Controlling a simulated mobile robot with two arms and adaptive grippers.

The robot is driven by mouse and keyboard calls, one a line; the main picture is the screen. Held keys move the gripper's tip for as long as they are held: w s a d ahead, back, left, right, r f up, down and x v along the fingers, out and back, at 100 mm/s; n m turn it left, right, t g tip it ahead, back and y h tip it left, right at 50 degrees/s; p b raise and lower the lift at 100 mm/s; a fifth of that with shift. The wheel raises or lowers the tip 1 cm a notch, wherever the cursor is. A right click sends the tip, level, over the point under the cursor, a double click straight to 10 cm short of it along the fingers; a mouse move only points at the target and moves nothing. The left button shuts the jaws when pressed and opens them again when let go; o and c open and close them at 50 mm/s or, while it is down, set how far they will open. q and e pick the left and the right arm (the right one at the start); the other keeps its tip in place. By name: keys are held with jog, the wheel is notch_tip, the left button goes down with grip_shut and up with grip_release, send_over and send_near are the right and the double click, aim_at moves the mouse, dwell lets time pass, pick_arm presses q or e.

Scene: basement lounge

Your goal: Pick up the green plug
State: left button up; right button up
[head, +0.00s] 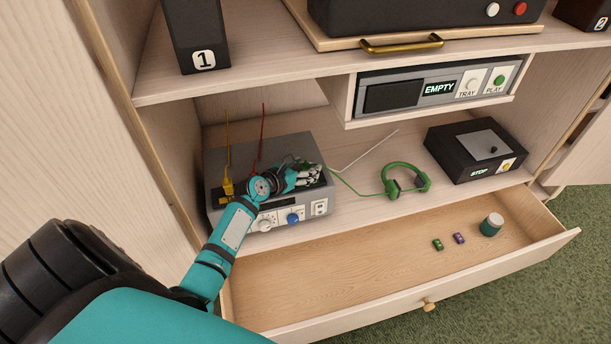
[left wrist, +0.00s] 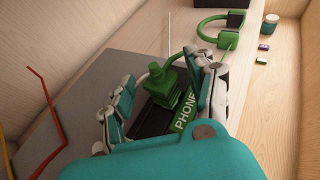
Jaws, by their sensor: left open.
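The green plug (left wrist: 160,88) stands upright in the black strip on top of a grey device (head: 230,155), beside a green label reading PHONE (left wrist: 183,115). My left gripper (head: 310,175) is open over the right end of the device. In the left wrist view its fingers (left wrist: 165,100) are on both sides of the plug, with no clear grip on it. In the head view the gripper hides the plug. A green cord runs from there to green headphones (head: 394,188) on the shelf. My right gripper is not in view.
A yellow plug (head: 228,187) and a red wire (head: 262,140) rise from the device's left part. A black STOP box (head: 465,160) stands at right. The open drawer (head: 330,285) below holds small green and purple pieces and a jar (head: 491,225). An upper shelf overhangs behind.

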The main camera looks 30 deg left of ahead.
pick_arm(q)
jog(key=shift+w+f, duration=0.1)
jog(key=shift+w, duration=0.25)
grip_shut()
dwell(0.3)
